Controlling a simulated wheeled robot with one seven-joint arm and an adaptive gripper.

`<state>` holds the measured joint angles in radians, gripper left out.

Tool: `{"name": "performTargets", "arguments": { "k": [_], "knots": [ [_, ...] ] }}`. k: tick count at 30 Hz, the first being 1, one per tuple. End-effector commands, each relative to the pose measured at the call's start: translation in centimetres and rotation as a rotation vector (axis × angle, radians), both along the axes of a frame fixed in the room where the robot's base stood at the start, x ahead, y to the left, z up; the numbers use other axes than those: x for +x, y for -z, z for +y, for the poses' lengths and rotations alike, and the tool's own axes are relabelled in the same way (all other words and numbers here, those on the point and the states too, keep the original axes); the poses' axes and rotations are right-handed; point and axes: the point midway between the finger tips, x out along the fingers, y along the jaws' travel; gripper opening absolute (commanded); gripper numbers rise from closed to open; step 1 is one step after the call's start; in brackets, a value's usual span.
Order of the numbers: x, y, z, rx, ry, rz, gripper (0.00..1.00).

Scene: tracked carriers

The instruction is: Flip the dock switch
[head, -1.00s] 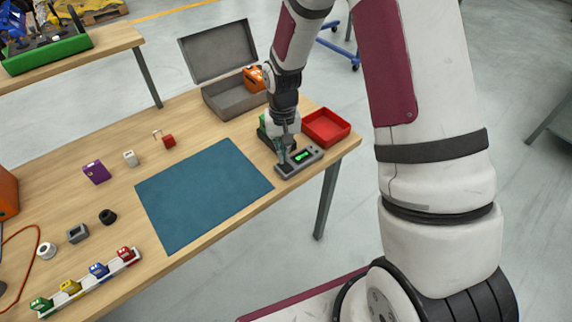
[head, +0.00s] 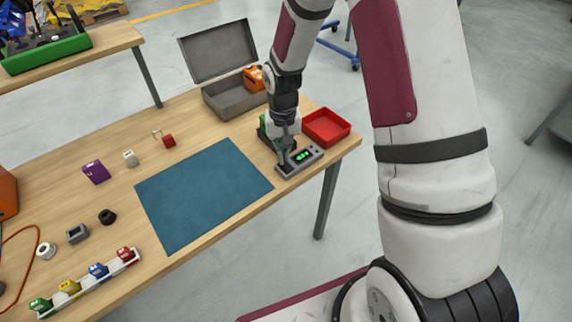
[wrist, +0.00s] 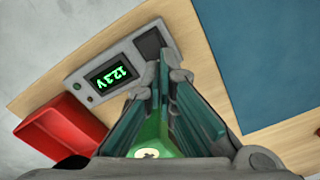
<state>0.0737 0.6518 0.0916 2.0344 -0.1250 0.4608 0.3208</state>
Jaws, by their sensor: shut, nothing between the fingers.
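The dock (head: 313,160) is a low grey box near the right end of the table, with a small lit green display (head: 303,155). In the wrist view the dock (wrist: 80,82) shows its display (wrist: 111,76) with green characters that look like 12.2 V, and a dark square panel (wrist: 151,43) beside it. My gripper (head: 285,163) points down at the dock's left end. In the wrist view my gripper's fingertips (wrist: 165,76) are together and empty, close by the dark panel. I cannot tell whether they touch it. No switch lever is clearly visible; the fingers may cover it.
A red tray (head: 327,140) stands just behind the dock. A green object (head: 263,128) is partly hidden behind my gripper. An open grey case (head: 232,106) holds an orange item. A blue mat (head: 203,193) lies to the left, clear. Several small objects lie farther left.

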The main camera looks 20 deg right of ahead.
Motion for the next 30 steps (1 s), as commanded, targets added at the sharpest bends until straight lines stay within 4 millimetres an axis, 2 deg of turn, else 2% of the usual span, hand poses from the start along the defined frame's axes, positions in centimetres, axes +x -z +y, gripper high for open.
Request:
{"name": "performTargets", "arguments": {
  "k": [30],
  "knots": [
    [0.0,1.4,0.0,0.0,0.0,0.0,0.0]
  ]
}}
